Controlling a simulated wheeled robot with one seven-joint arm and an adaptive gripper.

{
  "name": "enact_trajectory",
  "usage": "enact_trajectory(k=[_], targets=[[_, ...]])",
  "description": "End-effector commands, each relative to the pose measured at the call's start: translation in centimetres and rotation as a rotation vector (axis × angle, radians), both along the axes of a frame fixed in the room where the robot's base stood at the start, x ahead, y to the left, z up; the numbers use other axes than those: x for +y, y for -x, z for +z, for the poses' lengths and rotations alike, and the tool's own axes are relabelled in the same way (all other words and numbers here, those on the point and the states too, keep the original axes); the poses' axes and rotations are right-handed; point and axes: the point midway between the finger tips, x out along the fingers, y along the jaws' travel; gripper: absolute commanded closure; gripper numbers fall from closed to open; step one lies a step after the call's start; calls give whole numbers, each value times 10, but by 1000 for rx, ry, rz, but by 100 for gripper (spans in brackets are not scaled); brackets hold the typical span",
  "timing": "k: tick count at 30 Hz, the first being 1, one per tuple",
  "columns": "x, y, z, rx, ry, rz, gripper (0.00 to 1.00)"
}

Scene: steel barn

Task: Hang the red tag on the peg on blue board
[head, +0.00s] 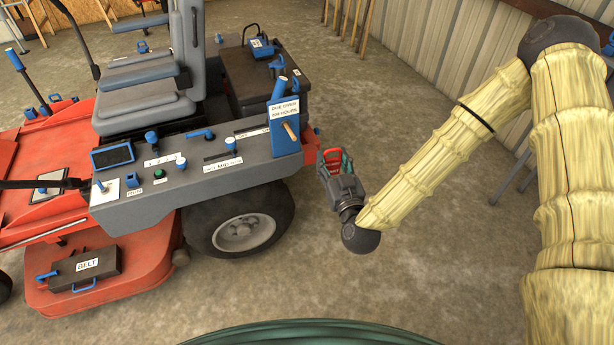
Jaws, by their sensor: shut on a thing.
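My gripper (336,163) is shut on the red tag (331,154), in the middle of the head view. Only the tag's upper red part shows above the dark fingers; the rest is hidden. The blue board (285,143) stands upright on the rear side of the mower's grey console and carries white lettered labels. A tan peg (290,131) sticks out from the board's face, below the labels. No tag shows on it. My gripper and the tag are in the air to the right of the board, apart from it.
The red mower (140,275) with its grey seat (145,95) fills the left side. Its black rear tyre (240,222) is below the board. A case labelled BELT (85,265) lies on the mower deck. The concrete floor (300,270) around my gripper is clear.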

Motion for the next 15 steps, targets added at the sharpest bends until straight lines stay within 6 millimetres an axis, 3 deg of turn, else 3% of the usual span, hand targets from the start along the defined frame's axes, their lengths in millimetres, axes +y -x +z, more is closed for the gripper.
enact_trajectory(k=[1, 15], targets=[[5, -4, -10, -5, 0, 11, 73], [41, -24, -28, -5, 12, 92, 73]])
